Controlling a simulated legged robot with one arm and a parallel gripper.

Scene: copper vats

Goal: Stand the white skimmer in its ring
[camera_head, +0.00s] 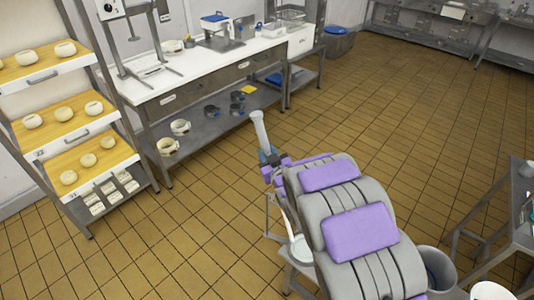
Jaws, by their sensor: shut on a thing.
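The handle, which looks like that of the white skimmer (259,128), sticks up above the fingers, tilted slightly left. A thin white rod and a flat white end (300,248) show lower down beside my arm, roughly in line with it. They look like the same piece, but my arm hides the join. I cannot make out the ring clearly.
A grey metal stand (275,237) is partly hidden behind my arm. A rack (67,133) of cheeses stands left, beside a long white bench (175,80) with bowls on its lower shelf. A metal table (508,210) is at right. Tiled floor is open at upper right.

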